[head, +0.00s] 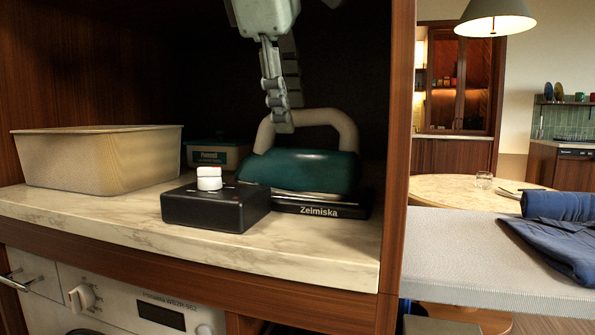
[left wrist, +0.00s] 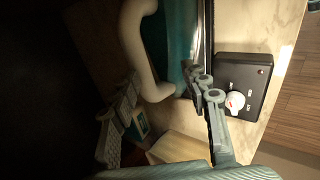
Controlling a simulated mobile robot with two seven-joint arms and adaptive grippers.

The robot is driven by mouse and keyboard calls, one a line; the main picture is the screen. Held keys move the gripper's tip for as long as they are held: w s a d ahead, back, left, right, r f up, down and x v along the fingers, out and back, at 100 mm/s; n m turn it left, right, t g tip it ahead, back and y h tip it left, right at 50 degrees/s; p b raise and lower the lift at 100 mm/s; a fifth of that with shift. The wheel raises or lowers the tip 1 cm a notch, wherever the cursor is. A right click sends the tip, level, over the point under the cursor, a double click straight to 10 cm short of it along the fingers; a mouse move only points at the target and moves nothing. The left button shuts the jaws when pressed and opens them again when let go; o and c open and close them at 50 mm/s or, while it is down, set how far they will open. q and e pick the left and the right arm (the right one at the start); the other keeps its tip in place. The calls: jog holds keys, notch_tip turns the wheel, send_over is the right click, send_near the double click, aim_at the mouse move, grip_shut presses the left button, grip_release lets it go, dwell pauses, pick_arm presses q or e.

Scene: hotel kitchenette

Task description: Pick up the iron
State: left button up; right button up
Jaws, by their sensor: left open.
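The iron (head: 307,172) has a teal body, a pale looped handle (head: 330,117) and a dark base lettered "Zelmiska". It rests on the marble shelf, and its handle also shows in the left wrist view (left wrist: 136,45). My left gripper (head: 281,115) comes down from above, with its fingertips at the left part of the handle. In the left wrist view my left gripper (left wrist: 165,85) is open, its two fingers spread apart with the handle's bend between their tips. I cannot tell whether a finger touches the handle. My right gripper is not in view.
A black box with a white knob (head: 215,205) stands just in front of the iron. A beige bin (head: 100,160) and a small teal-lidded box (head: 215,153) stand to the left. A wooden side panel (head: 397,150) closes the shelf on the right.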

aim_at(298, 116)
pick_arm(q)
jog(key=w, duration=0.1)
jog(key=w+d, duration=0.1)
jog(key=w, duration=0.1)
jog(key=shift+p, duration=0.4)
jog(key=x, duration=0.3)
jog(key=shift+w, duration=0.1)
grip_shut()
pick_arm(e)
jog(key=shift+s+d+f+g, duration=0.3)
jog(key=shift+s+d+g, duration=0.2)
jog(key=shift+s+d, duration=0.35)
pick_arm(q)
jog(key=shift+r, duration=0.15)
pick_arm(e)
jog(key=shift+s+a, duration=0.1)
